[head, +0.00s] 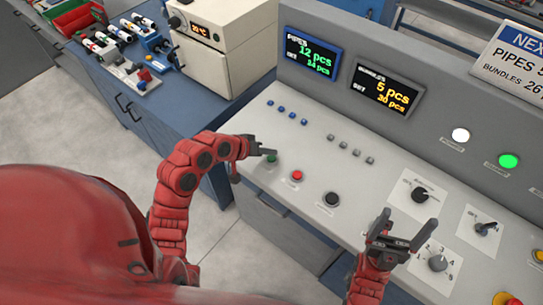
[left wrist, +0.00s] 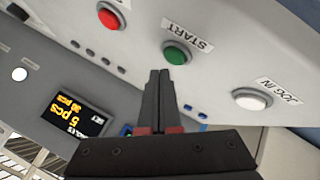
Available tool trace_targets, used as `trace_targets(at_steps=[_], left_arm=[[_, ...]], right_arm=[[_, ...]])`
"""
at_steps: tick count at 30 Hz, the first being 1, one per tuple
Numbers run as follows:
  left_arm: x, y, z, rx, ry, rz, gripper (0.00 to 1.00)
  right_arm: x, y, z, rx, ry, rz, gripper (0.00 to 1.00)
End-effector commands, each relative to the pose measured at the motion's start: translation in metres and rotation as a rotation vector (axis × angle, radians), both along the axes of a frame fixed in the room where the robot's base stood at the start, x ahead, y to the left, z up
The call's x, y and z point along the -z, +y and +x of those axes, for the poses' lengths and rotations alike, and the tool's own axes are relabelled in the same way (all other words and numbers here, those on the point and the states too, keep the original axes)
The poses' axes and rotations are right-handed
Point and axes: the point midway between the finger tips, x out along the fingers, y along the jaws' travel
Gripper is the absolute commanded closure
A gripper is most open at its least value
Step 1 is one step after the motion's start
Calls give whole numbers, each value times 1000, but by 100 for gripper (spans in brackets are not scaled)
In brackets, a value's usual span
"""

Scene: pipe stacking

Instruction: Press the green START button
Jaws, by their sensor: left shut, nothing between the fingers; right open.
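The green START button (head: 271,158) sits on the sloped light panel, left of a red button (head: 297,175). My left gripper (head: 268,152) is shut and empty, with its fingertips right by the green button in the head view. In the left wrist view the shut fingertips (left wrist: 159,72) point at the edge of the green button (left wrist: 176,54), whose START label is readable. I cannot tell whether they touch it. My right gripper (head: 402,232) is open and empty above the right part of the panel, near the rotary knobs.
A black button (head: 332,199) and rows of small blue and grey buttons share the panel. Rotary knobs (head: 420,194) lie to the right. Two displays (head: 387,90) stand on the upright back. A white JOG IN button (left wrist: 252,99) shows in the left wrist view.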

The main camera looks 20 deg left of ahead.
Motion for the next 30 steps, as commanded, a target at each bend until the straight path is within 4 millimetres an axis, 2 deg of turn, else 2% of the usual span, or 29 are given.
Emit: trace_targets(at_steps=[13,30], left_arm=[[-46,0,1,-2,-2,-2,100],[-48,0,0,-1,-1,0,100]], right_arm=[[-36,0,0,0,0,0,13],[-36,0,0,0,0,0,13]])
